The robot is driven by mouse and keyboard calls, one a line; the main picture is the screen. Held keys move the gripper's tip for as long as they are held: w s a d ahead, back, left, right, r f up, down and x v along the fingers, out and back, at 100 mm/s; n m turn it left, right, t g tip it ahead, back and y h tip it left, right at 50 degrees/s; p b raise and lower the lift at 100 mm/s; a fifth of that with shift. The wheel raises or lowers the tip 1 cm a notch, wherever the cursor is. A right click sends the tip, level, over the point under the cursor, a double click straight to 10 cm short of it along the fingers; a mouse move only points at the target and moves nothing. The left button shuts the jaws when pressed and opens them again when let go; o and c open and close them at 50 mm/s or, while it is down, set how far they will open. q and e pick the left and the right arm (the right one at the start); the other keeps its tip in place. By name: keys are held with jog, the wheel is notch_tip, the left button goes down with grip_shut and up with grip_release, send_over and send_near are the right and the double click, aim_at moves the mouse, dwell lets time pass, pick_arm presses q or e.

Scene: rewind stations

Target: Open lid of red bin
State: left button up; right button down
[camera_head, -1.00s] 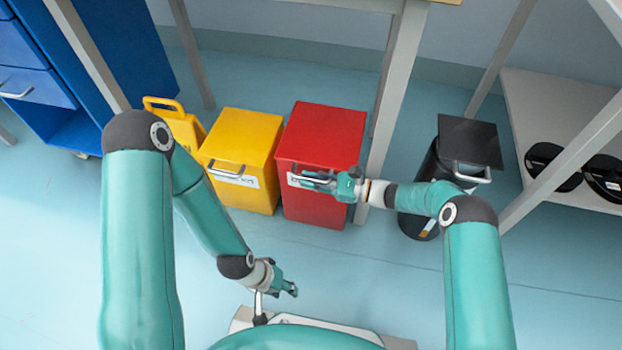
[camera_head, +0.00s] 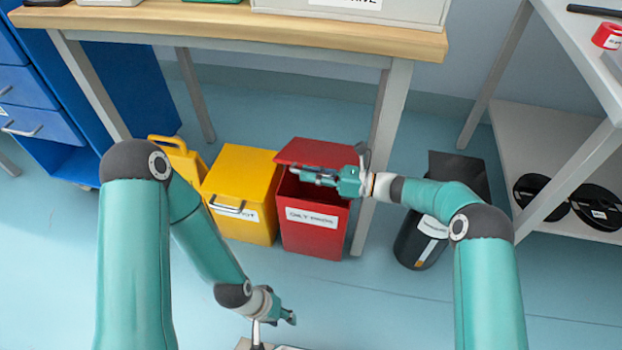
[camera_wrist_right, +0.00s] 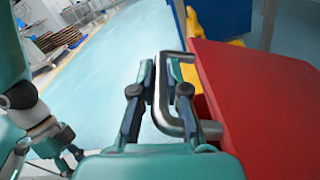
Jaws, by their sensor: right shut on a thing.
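The red bin (camera_head: 313,233) stands on the floor under the workbench, with a white label on its front. Its red lid (camera_head: 318,152) is raised and tilted, and a dark opening shows below the lid's front edge. My right gripper (camera_head: 312,177) is at the lid's front edge. In the right wrist view, my right gripper (camera_wrist_right: 160,92) is shut on the silver lid handle (camera_wrist_right: 181,122), beside the red lid (camera_wrist_right: 255,95). My left gripper (camera_head: 290,317) hangs low at the front, away from the bin; its fingers are too small to judge.
A yellow bin (camera_head: 243,198) stands close at the red bin's left. A black bin (camera_head: 425,240) stands to the right, past a table leg (camera_head: 385,150). The wooden workbench (camera_head: 230,22) is above. The floor in front is clear.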

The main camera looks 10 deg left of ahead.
jog(key=shift+d, duration=0.1)
jog(key=c, duration=1.2)
grip_release()
jog(key=d, duration=1.2)
jog(key=shift+s+f, duration=0.15)
